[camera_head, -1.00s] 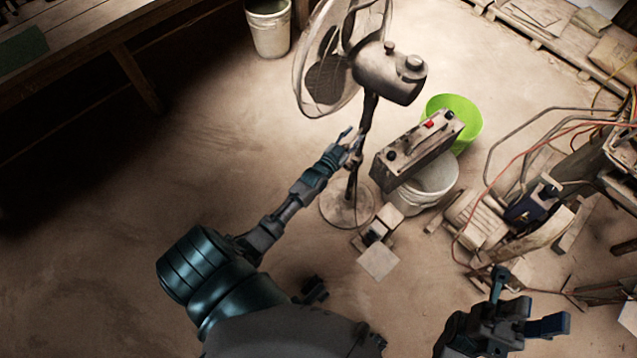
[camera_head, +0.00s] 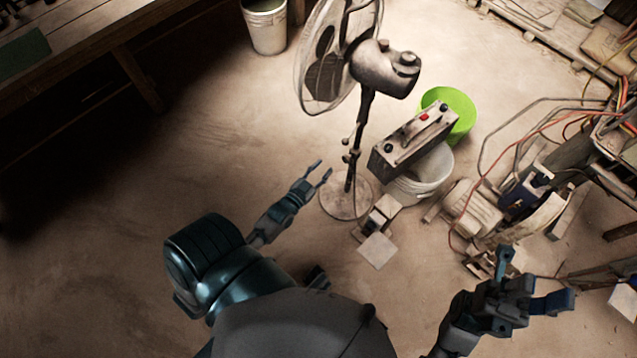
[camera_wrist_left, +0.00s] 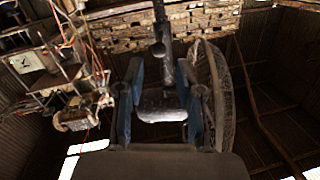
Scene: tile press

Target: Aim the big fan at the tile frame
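The big fan (camera_head: 386,70) stands on a pole with a round base, its caged head turned to the upper left in the head view. In the left wrist view the fan's cage (camera_wrist_left: 213,95) shows at right of centre, and its motor lies between my fingers in the picture. My left gripper (camera_head: 322,172) is open and empty, left of the pole and apart from it. Its two fingers also show in the left wrist view (camera_wrist_left: 161,75). My right gripper (camera_head: 533,283) is open and empty at the lower right, far from the fan. A slatted wooden frame (camera_head: 530,28) holding flat pieces, possibly the tile frame, lies at the upper right.
A grey box with a handle (camera_head: 413,142) sits over a white bucket (camera_head: 436,172), with a green bucket (camera_head: 458,112) behind. Small blocks (camera_head: 378,230) lie near the fan base. Machinery with hoses (camera_head: 530,190) crowds the right. The floor (camera_head: 110,170) at left is clear.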

